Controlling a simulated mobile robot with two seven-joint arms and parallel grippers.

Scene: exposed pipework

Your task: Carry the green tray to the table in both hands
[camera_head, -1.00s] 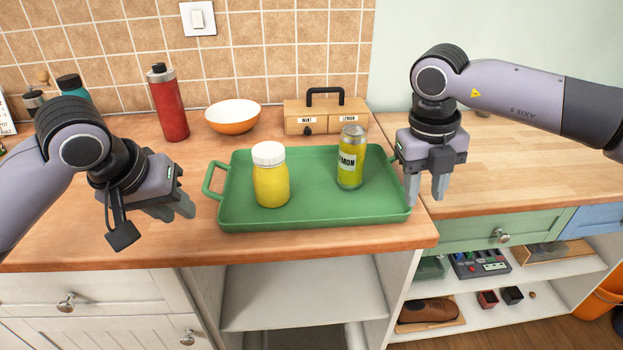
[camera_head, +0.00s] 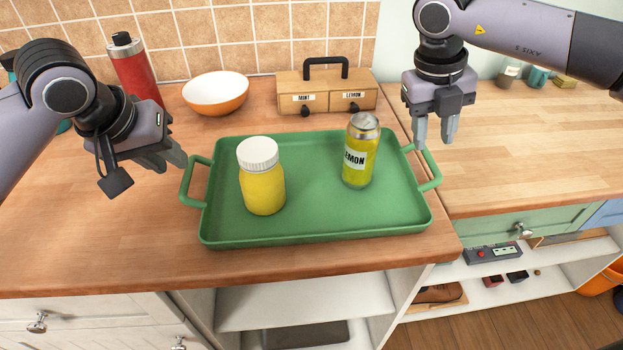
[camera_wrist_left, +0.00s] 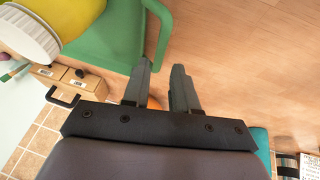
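The green tray (camera_head: 320,222) lies flat on the wooden counter, with a loop handle at each end. On it stand a yellow jar with a white lid (camera_head: 262,180) and a yellow-green can labelled LEMON (camera_head: 360,150), both upright. My left gripper (camera_head: 175,160) is open and empty, just behind and left of the left handle (camera_head: 187,184). In the left wrist view its fingers (camera_wrist_left: 160,75) are apart, with the handle (camera_wrist_left: 163,25) beyond their tips. My right gripper (camera_head: 435,135) is open and empty, fingers pointing down over the back of the right handle (camera_head: 432,172).
Behind the tray are an orange-and-white bowl (camera_head: 216,92), a red bottle (camera_head: 136,70) and a wooden two-drawer box (camera_head: 326,94). The lighter wooden top (camera_head: 530,150) at right is mostly clear. Open shelves (camera_head: 300,303) are below the counter.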

